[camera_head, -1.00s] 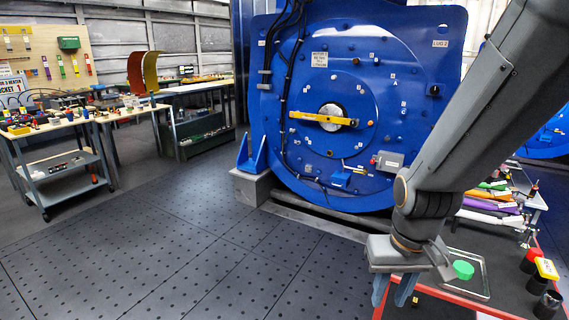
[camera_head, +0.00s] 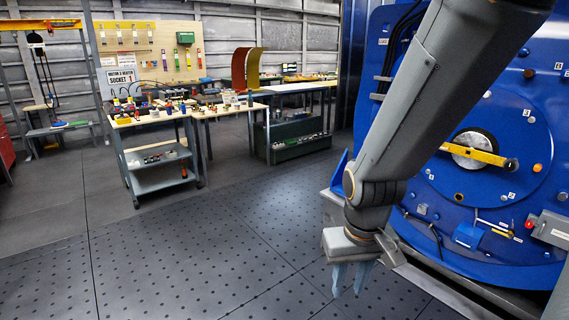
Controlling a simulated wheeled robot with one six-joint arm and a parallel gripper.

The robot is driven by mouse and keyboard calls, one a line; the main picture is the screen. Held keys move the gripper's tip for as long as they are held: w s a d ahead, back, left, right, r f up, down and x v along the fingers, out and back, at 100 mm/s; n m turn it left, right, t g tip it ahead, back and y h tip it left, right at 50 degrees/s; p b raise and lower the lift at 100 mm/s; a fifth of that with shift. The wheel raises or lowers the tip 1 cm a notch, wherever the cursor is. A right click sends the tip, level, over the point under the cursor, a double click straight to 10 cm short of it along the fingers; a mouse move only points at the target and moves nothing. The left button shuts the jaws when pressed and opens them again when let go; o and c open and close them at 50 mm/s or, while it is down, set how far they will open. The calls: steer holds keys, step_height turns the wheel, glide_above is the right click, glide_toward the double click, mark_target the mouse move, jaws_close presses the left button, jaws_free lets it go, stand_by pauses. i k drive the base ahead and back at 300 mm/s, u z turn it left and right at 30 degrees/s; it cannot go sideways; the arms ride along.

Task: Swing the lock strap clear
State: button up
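The lock strap is a yellow bar (camera_head: 466,152) lying across the round silver hub (camera_head: 480,143) in the middle of the large blue motor face (camera_head: 519,102). My gripper (camera_head: 348,290) hangs fingers down, left of and below the strap in the picture. Its two pale blue fingers are apart with nothing between them. My arm covers the upper left part of the motor face, and the picture's right edge cuts off the rest.
A grey trolley (camera_head: 160,180) with small parts and a workbench (camera_head: 205,116) stand at the left. A dark green cabinet (camera_head: 292,141) stands behind. The perforated floor (camera_head: 190,270) is clear at front left.

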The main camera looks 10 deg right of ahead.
mark_target(491, 159)
steer(key=z, duration=0.1)
steer(key=i, duration=1.8)
steer(key=z, duration=1.15)
steer(key=i, duration=1.4)
steer(key=z, duration=0.75)
